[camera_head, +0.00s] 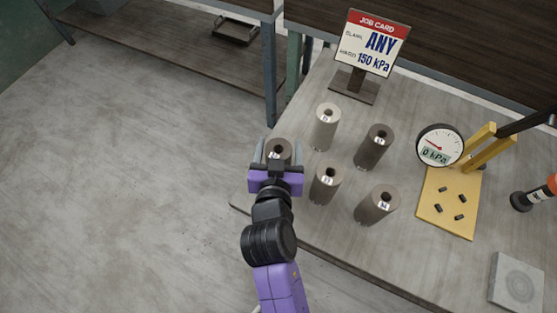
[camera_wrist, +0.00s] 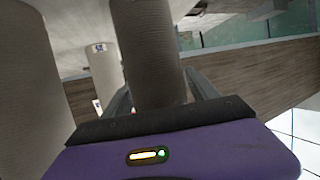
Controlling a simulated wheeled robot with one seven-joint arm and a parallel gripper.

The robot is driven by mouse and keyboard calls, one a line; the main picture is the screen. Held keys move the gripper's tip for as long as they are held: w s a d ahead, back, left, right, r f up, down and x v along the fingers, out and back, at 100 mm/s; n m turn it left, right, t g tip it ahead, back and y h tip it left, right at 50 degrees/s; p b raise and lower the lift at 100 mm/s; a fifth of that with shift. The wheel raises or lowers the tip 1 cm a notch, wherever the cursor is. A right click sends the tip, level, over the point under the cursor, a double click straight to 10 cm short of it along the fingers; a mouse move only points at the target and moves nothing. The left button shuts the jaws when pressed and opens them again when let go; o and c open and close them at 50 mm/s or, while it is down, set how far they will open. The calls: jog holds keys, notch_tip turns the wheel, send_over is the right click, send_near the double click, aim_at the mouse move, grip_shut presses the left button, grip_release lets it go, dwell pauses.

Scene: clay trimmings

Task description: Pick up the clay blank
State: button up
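Several cylindrical clay blanks stand upright on the grey table. One dark grey-brown clay blank (camera_head: 279,148) is at the table's left side, between the two fingers of my purple gripper (camera_head: 277,150). In the wrist view this blank (camera_wrist: 150,50) rises between the fingers of my gripper (camera_wrist: 158,95). The gripper is open, with a finger on each side; the head view shows gaps beside the blank. The blank's lower part is hidden by the gripper. The other blanks are a pale one (camera_head: 325,130), a dark one (camera_head: 374,150) and two grey-brown ones (camera_head: 324,185), (camera_head: 376,207).
A job card (camera_head: 374,45) reads "ANY" and "150 kPa". A grey slab (camera_head: 517,280) and an orange-black tool (camera_head: 535,195) are at right. Neighbouring blanks stand close to my gripper's right.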

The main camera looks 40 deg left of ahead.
grip_shut()
jog(key=shift+r, duration=0.1)
